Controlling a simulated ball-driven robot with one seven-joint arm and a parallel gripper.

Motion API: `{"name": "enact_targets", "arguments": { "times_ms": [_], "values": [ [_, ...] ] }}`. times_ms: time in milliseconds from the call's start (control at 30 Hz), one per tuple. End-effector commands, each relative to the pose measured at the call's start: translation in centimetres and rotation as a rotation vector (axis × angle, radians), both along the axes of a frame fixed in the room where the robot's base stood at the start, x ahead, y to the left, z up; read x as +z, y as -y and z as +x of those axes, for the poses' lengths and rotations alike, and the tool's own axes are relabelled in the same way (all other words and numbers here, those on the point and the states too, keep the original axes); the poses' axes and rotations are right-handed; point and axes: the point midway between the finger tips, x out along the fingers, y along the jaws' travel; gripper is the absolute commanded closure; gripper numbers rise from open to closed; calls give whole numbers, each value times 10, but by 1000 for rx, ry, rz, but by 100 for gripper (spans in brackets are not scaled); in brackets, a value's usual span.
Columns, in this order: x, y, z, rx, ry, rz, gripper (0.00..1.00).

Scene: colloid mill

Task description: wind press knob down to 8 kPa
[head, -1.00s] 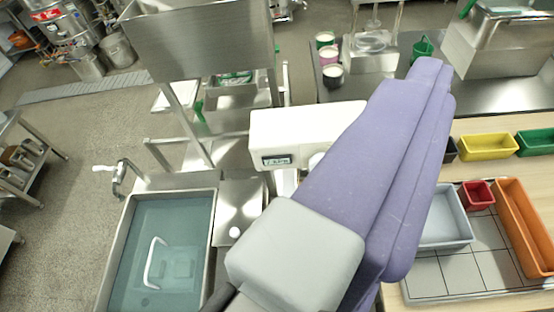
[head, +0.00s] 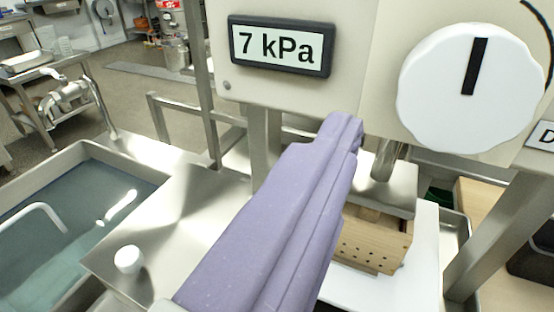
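The press knob (head: 440,100) is a large white dial with a scalloped rim at the upper right. Its black mark points almost straight up. The display (head: 281,46) to its left, on the cream housing, reads 7 kPa. My gripper (head: 345,120) is purple and reaches up from the bottom middle. Its fingers look pressed together with nothing between them. The fingertips show below the display and left of the knob, with a gap in the picture between them and the knob.
A water-filled sink (head: 70,215) lies at the left, with a steel ledge and a small white knob (head: 128,259) beside it. Below the housing are a metal spout (head: 386,160) and a wooden box with holes (head: 370,245). A steel post (head: 495,235) stands at the right.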

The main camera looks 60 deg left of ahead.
Motion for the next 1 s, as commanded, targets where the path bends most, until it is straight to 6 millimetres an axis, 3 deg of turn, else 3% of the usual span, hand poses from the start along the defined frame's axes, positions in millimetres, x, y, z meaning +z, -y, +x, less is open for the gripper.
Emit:
{"name": "enact_targets", "arguments": {
  "times_ms": [133,500,833,867,1000],
  "values": [
    [-3,-9,3,12,3,18,9],
    [-3,-41,53,9,5,17,9],
    [-2,-45,59,8,4,17,9],
    [-2,-45,59,8,4,17,12],
    [-2,-45,59,8,4,17,44]
  ]
}}
